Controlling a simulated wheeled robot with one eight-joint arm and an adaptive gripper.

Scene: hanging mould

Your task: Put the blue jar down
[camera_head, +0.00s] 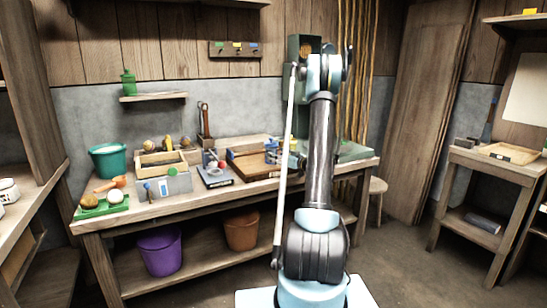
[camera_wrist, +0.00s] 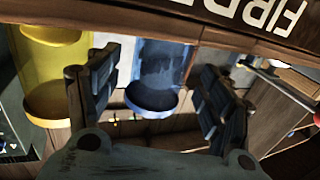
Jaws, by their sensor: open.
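In the wrist view the blue jar (camera_wrist: 165,62) shows between the two dark fingers of my gripper (camera_wrist: 157,58). The fingers are spread, with a visible gap on the jar's left; contact on the right is unclear. A yellow jar (camera_wrist: 52,70) stands to the left, outside the left finger. In the head view a small blue shape (camera_head: 271,152) on the workbench, just left of my arm, looks like the blue jar. My arm hides much of that area, and I cannot make out my fingers there.
The workbench (camera_head: 150,210) carries a wooden tray (camera_head: 250,165), a grey box (camera_head: 166,186), a green tray (camera_head: 102,208) and a teal bucket (camera_head: 109,162). Purple (camera_head: 160,251) and brown (camera_head: 241,231) buckets stand below. In the wrist view a dark lettered panel (camera_wrist: 250,15) crosses the top.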

